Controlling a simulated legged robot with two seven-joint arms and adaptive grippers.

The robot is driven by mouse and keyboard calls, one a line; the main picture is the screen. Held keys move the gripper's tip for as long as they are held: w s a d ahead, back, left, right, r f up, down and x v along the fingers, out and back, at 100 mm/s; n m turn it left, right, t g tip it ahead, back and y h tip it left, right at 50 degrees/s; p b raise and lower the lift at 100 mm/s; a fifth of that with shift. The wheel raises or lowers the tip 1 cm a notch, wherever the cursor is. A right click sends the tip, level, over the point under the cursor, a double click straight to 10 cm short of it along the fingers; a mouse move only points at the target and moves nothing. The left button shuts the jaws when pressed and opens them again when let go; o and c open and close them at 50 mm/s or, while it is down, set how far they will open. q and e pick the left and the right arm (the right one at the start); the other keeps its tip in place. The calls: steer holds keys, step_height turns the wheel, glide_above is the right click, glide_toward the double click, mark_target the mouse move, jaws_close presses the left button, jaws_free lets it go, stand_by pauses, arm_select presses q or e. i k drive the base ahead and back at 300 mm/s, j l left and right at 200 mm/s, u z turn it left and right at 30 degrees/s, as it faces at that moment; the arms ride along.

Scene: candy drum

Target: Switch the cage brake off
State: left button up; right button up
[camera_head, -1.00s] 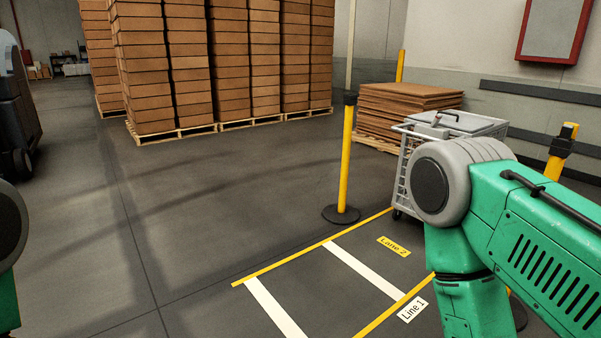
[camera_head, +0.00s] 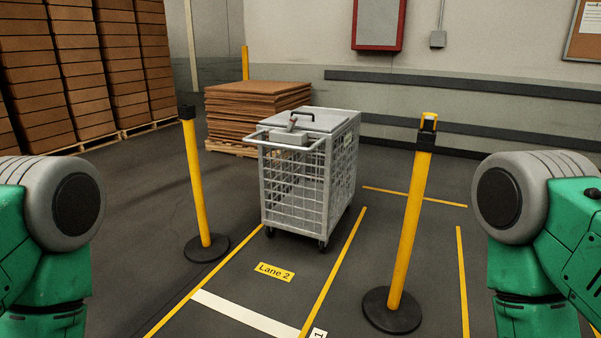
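The cage (camera_head: 294,184) is a grey wire-mesh trolley on casters with a flat lid (camera_head: 305,120) and a push handle bar on its near side. It stands ahead of me, at the far end of the marked Lane 2. A small grey box with a short upright lever (camera_head: 292,124) sits at the top of its near side, by the handle; it may be the brake, and its setting cannot be read from here. A dark handle lies on the lid. My green arms show at the left and right edges, well short of the cage. Neither gripper is in view.
A yellow post (camera_head: 198,185) stands left of the lane and another yellow post (camera_head: 409,230) stands right of it, both on black round bases. A stack of brown sheets (camera_head: 252,108) lies behind the cage. The floor between the posts is clear up to the cage.

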mark_target(292, 120)
steer(key=i+l, duration=0.2)
steer(key=i, duration=0.15)
steer(key=i+l+u, duration=0.1)
steer(key=i, duration=0.3)
steer(key=i+l, duration=0.3)
steer(key=i+z, duration=0.4)
steer(key=i, duration=0.25)
